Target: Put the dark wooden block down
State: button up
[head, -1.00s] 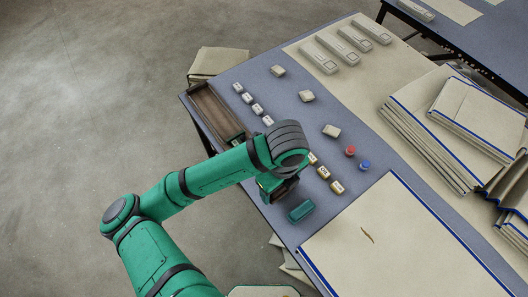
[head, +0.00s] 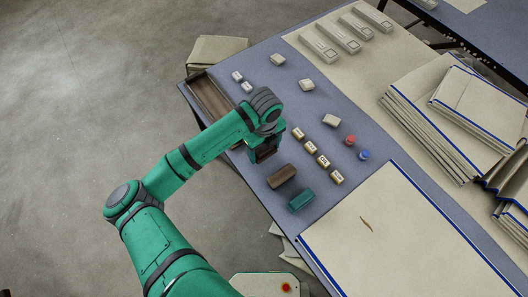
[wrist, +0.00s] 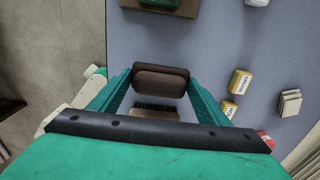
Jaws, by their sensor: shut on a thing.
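My gripper (head: 266,154) is over the left part of the blue-grey table. In the wrist view its teal fingers (wrist: 160,84) close on the two ends of the dark wooden block (wrist: 160,78). In the head view the block is mostly hidden by my gripper. I cannot tell whether its underside touches the table. A second brown piece (head: 282,176) lies on the table just to the lower right. In the wrist view this piece (wrist: 154,113) shows black bristles along one edge, partly hidden by my gripper. A teal block (head: 301,201) lies beyond it.
Several yellow labelled blocks (head: 323,161) stand in a row to the right, with beige blocks (head: 330,121) and red (head: 350,140) and blue (head: 364,155) pieces past them. A brown tray (head: 211,98) lies along the left edge. A beige, blue-edged cloth (head: 400,240) covers the front.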

aim_at(264, 153)
jog(key=shift+w+a+f, duration=0.1)
jog(key=shift+w+f, duration=0.1)
jog(key=shift+f, duration=1.6)
jog(key=shift+f, duration=0.1)
jog(key=o, duration=1.1)
